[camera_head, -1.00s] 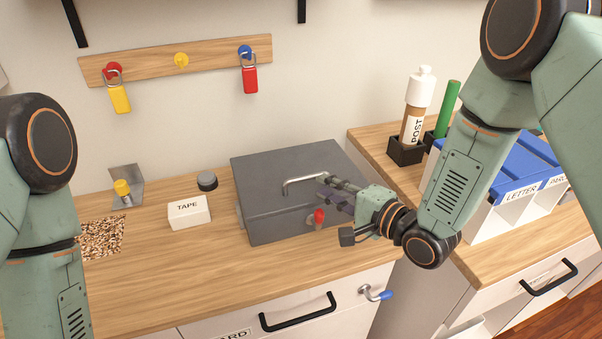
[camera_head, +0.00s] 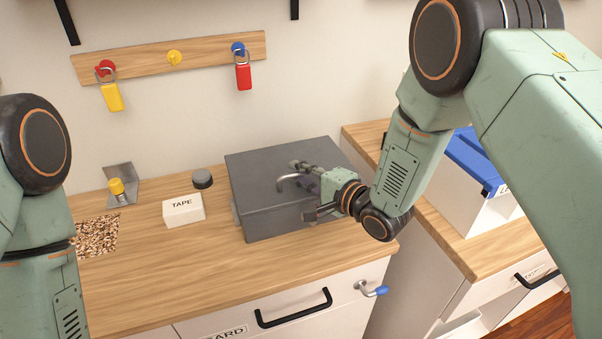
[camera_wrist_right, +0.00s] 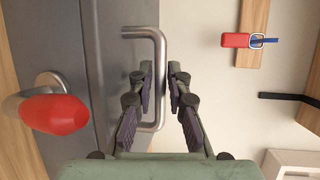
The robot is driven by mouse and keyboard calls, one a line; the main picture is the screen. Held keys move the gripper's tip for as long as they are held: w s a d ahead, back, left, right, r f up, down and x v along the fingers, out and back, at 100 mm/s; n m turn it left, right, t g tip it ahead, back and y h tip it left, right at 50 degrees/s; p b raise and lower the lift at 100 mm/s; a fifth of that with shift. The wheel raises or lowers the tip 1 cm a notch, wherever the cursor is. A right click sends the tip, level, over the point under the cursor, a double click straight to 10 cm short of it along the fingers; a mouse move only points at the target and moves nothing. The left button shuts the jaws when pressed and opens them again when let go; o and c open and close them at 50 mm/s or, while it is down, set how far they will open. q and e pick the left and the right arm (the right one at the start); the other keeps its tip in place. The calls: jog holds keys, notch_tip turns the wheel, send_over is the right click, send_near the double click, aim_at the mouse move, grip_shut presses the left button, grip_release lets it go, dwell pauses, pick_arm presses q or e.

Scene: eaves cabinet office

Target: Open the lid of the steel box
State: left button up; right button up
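The grey steel box (camera_head: 275,222) stands on the wooden counter with its lid (camera_head: 262,162) down. A U-shaped metal handle (camera_head: 284,182) is on the lid; it also shows in the right wrist view (camera_wrist_right: 160,48). My right gripper (camera_head: 304,190) is at the handle, its fingers apart. In the right wrist view, the handle's bar lies between the fingertips (camera_wrist_right: 160,78); firm contact is not visible. A red knob (camera_wrist_right: 55,114) on the box front shows in the wrist view; my gripper hides it in the head view. My left arm shows, but its gripper is out of view.
A white TAPE box (camera_head: 183,211), a dark round knob (camera_head: 202,179) and a metal bracket with a yellow knob (camera_head: 117,187) are left of the box. Padlocks hang on the wall rack (camera_head: 205,52). A blue-topped organiser (camera_head: 470,160) stands right, behind my right arm.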

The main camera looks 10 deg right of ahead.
jog(key=shift+f, duration=0.1)
grip_shut()
dwell(0.3)
jog(key=shift+w+r+p, duration=0.3)
jog(key=shift+r+p, duration=0.5)
jog(key=shift+p, duration=0.4)
jog(key=w+a+r+m+g+h+p, duration=0.1)
jog(key=w+r+g+p, duration=0.2)
jog(key=p, duration=1)
jog(key=shift+w+r+h, duration=0.3)
jog(key=shift+w+r, duration=1.1)
jog(key=shift+r, duration=1.3)
